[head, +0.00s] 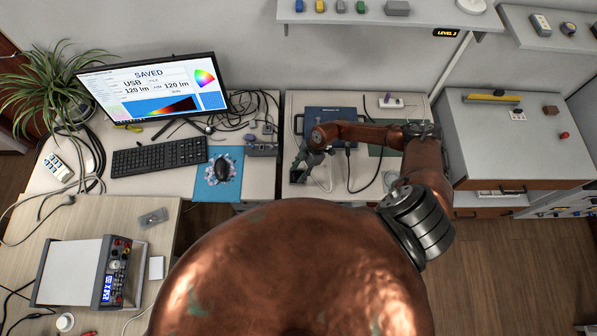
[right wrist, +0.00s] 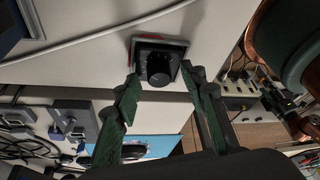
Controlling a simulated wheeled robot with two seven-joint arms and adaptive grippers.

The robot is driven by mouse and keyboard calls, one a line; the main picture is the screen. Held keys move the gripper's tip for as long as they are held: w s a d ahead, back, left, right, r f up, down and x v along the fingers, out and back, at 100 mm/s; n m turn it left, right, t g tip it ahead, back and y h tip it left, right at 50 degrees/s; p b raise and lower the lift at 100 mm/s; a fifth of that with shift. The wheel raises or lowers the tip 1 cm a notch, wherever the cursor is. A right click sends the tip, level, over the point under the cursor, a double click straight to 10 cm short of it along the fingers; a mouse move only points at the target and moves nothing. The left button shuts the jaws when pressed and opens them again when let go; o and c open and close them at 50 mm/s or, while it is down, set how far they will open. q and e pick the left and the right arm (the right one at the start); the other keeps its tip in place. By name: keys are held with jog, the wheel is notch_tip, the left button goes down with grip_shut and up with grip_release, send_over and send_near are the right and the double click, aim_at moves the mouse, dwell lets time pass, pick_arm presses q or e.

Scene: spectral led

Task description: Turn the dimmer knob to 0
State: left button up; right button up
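The dimmer knob (right wrist: 158,69) is a round black knob on a small square dark plate, seen in the right wrist view on the light table top. My right gripper (right wrist: 162,82) is open, with one green finger on each side of the knob. The fingertips look close to the plate; I cannot tell whether they touch the knob. In the head view my right gripper (head: 303,166) is over the left part of the middle table, where it largely hides the dimmer. My left gripper is not in view.
A monitor (head: 150,88) reads "SAVED" and "120 lm". A blue box (head: 333,114) stands behind my right gripper, and cables run across the table. A mouse (head: 222,165) lies on a blue mat to the left. A grey cabinet (head: 480,135) stands right.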

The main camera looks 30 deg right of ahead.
grip_shut()
dwell(0.4)
jog(key=shift+n, duration=0.3)
